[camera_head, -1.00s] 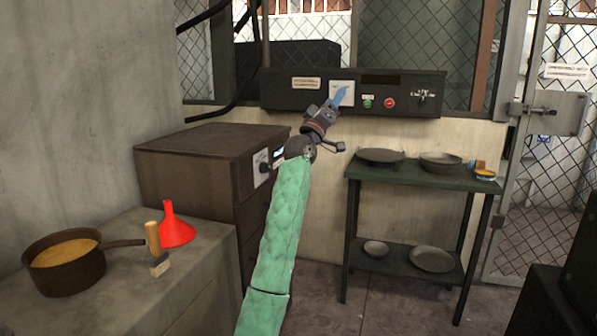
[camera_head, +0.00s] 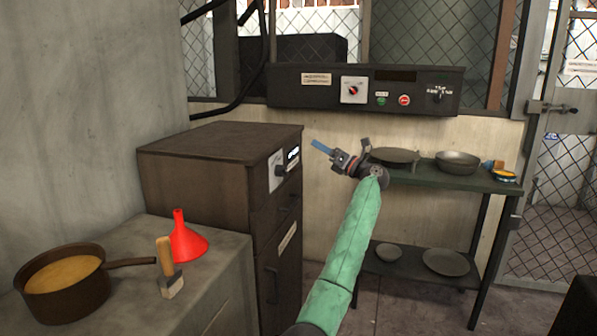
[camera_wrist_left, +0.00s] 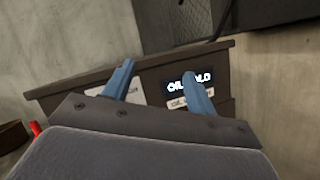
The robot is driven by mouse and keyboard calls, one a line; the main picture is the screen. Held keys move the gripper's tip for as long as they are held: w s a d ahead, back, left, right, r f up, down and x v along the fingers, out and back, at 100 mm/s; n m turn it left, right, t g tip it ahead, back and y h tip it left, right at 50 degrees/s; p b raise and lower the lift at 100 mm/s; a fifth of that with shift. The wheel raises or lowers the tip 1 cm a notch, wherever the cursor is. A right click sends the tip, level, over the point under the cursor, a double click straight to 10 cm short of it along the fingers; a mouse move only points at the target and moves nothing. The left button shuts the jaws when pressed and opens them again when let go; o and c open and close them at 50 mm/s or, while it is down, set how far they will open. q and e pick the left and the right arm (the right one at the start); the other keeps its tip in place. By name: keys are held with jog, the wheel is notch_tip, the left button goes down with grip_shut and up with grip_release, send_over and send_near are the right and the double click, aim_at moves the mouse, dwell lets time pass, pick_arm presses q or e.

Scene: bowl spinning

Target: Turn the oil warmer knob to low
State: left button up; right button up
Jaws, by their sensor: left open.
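The oil warmer looks to be the brown cabinet (camera_head: 215,146) at the left, with a dark knob (camera_head: 280,170) on a pale plate on its right-facing side. A lit display (camera_head: 293,154) sits beside the plate. In the left wrist view the display (camera_wrist_left: 188,82) glows with small text starting "OIL", the rest hard to read; the knob cannot be made out there. My left gripper (camera_head: 321,147) is open and empty, its blue fingers pointing left towards the cabinet's panel, apart from the knob. It shows in the left wrist view (camera_wrist_left: 158,70) with fingers spread. My right gripper is out of view.
A wall control box (camera_head: 365,90) with a red-centred dial (camera_head: 353,90) is above. A green metal table (camera_head: 430,178) with pans stands right. A pot (camera_head: 62,282), brush (camera_head: 168,268) and red funnel (camera_head: 186,238) sit on the counter (camera_head: 215,285).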

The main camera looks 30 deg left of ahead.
aim_at(282, 171)
pick_arm(q)
jog(key=s+f+n+g+h, duration=0.5)
jog(key=s+f+n+g, duration=0.2)
jog(key=x, duration=0.8)
jog(key=shift+r+n, duration=0.3)
jog(key=shift+r, duration=0.05)
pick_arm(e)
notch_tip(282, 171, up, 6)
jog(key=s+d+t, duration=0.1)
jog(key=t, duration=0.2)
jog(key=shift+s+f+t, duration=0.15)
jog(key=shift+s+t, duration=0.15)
